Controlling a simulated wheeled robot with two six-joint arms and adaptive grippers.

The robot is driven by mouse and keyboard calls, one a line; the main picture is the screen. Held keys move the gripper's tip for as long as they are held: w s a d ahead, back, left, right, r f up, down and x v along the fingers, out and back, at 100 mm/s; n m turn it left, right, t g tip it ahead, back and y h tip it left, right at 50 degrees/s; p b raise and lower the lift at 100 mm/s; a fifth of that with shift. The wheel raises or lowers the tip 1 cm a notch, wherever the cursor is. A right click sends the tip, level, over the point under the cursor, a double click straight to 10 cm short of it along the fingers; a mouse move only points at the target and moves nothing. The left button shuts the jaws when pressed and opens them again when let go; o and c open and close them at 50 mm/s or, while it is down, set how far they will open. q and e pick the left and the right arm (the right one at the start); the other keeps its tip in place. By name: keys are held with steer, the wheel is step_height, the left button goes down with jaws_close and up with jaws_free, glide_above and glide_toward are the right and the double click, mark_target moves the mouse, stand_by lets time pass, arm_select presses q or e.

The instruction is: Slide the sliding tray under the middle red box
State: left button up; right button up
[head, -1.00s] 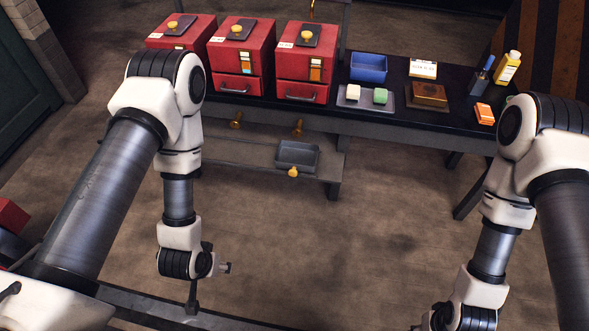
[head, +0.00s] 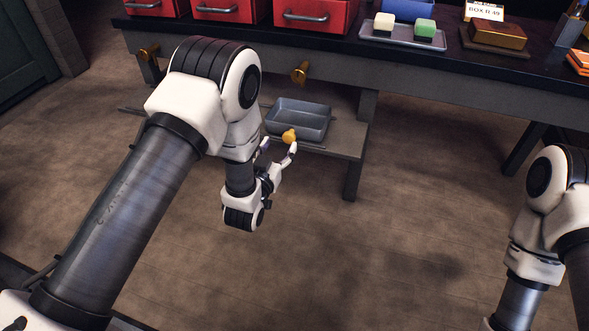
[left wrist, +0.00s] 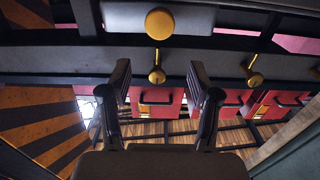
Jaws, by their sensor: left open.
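The sliding tray (head: 298,117) is a grey, shallow, empty tray on the low shelf below the bench, roughly below the right red box (head: 315,13). Its round yellow knob (head: 289,136) faces me. The middle red box (head: 231,10) stands on the bench to the left, its top cut off by the picture edge. My left gripper (head: 278,150) is open just in front of the knob, its fingers spread and holding nothing. In the left wrist view the knob (left wrist: 160,24) lies beyond and between the two fingertips (left wrist: 160,72). My right gripper is out of view.
Brass pegs (head: 300,72) stick out from the bench's front edge above the shelf (head: 345,140); my left arm hides part of that edge. A bench leg (head: 360,150) stands right of the tray. The floor in front is clear.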

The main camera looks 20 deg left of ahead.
mark_target(287, 138)
arm_select(q)
steer(key=w+f+b, duration=0.1)
steer(key=w, duration=0.1)
steer(key=w+f+b, duration=0.1)
steer(key=w+b, duration=0.1)
steer(key=w, duration=0.1)
steer(key=w+f+b, duration=0.1)
steer(key=w+b, duration=0.1)
steer(key=shift+w+d, duration=0.15)
steer(key=shift+w, duration=0.05)
steer(key=shift+w+r, duration=0.1)
steer(key=shift+w, duration=0.15)
steer(key=shift+r, duration=0.1)
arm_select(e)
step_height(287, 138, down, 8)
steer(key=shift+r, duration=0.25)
arm_select(q)
jaws_close()
